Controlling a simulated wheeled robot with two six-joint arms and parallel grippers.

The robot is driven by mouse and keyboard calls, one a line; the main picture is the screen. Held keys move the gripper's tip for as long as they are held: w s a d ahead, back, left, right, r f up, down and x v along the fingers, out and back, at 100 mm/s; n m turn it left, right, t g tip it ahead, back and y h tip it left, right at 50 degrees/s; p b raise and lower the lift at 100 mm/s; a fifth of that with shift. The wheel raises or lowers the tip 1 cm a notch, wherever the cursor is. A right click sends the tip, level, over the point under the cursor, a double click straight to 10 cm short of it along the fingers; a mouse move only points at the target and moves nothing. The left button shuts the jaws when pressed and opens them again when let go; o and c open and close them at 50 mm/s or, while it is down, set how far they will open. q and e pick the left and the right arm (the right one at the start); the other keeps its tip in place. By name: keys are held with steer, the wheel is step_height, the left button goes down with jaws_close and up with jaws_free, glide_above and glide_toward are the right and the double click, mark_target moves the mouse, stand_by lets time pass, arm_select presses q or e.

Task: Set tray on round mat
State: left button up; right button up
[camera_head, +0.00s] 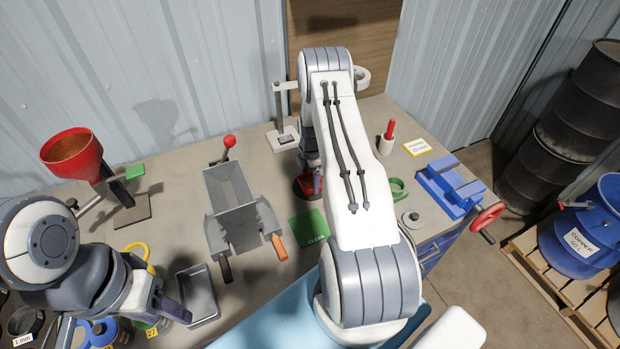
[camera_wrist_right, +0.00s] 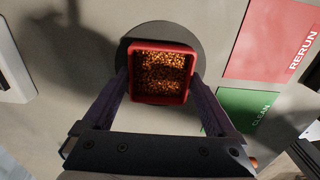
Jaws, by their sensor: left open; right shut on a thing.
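The small red square tray (camera_wrist_right: 160,88), filled with copper-coloured granules, sits between the fingers of my right gripper (camera_wrist_right: 160,80), which is shut on it. The dark round mat (camera_wrist_right: 160,32) shows around the tray's upper edge and sides in the right wrist view. The tray is over the mat; I cannot tell whether it touches it. In the head view my right arm covers most of the tray and mat, with only a red edge (camera_head: 304,188) showing. My left gripper (camera_head: 172,305) is open and empty at the lower left, beside a grey metal bin.
A green CLEAN card (camera_head: 308,228) and a red RERUN card (camera_wrist_right: 283,40) lie beside the mat. A grey hopper machine (camera_head: 232,205), a red funnel (camera_head: 75,155) on a stand, a grey bin (camera_head: 197,293) and a blue vise (camera_head: 450,187) stand on the bench.

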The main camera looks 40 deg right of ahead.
steer(key=shift+f, duration=0.15)
steer(key=o, duration=1.1)
steer(key=shift+o, duration=0.2)
